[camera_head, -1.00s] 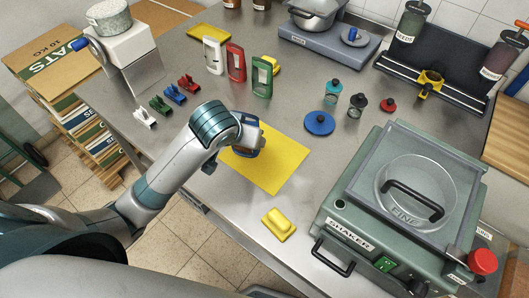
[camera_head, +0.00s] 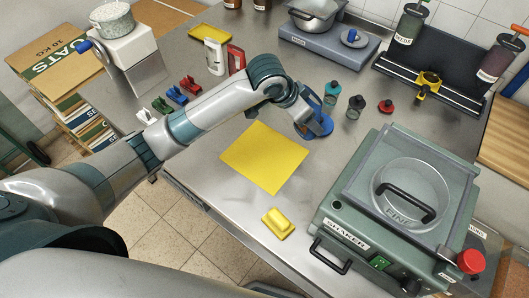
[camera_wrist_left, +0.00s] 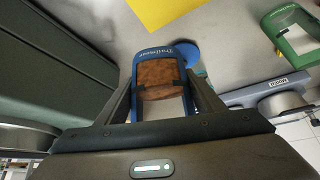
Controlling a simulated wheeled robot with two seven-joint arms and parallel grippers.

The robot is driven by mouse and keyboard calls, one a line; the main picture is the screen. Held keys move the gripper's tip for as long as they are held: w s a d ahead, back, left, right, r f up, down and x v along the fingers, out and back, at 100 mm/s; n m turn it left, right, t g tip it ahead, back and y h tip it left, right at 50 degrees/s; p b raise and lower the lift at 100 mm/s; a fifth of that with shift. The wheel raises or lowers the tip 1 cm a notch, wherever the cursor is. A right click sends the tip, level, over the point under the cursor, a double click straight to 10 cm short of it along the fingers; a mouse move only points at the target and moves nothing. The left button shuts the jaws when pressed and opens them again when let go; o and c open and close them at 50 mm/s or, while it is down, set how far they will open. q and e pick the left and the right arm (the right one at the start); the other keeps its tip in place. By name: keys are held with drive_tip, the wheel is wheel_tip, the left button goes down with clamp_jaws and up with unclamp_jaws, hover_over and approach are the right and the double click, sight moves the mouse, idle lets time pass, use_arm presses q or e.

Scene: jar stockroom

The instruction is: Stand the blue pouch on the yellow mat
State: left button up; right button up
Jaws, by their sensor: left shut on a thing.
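The blue pouch (camera_wrist_left: 162,88), with a brown window, is between the fingers of my left gripper (camera_wrist_left: 165,105) in the left wrist view. My left gripper (camera_head: 304,118) is shut on it. In the head view the hand hides most of the pouch, and its tilt is hard to tell. The gripper is right of the yellow mat (camera_head: 262,160), over the table by the blue round lid (camera_head: 323,127). The mat lies flat and bare, and its edge also shows in the wrist view (camera_wrist_left: 165,10). My right gripper is not in view.
White (camera_head: 214,58) and red (camera_head: 236,60) pouches stand behind my arm; a green pouch (camera_wrist_left: 292,38) shows in the wrist view. Small bottles (camera_head: 331,95) stand right of the gripper. A yellow block (camera_head: 278,223) lies before the mat; the shaker (camera_head: 400,205) fills the right.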

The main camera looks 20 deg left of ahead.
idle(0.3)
use_arm(q)
drive_tip(key=shift+s+a+f, duration=0.1)
drive_tip(key=shift+a+f, duration=0.05)
drive_tip(key=shift+a, duration=0.1)
drive_tip(key=s+a+f+p, duration=0.4)
drive_tip(key=a+f, duration=0.2)
drive_tip(key=a, duration=0.4)
drive_tip(key=shift+f, duration=0.3)
drive_tip(key=shift+a, duration=0.1)
drive_tip(key=shift+f, duration=0.1)
wheel_tip(320, 180, down, 3)
drive_tip(key=shift+f+p, duration=0.2)
drive_tip(key=shift+p, duration=0.65)
drive_tip(key=shift+f, duration=0.2)
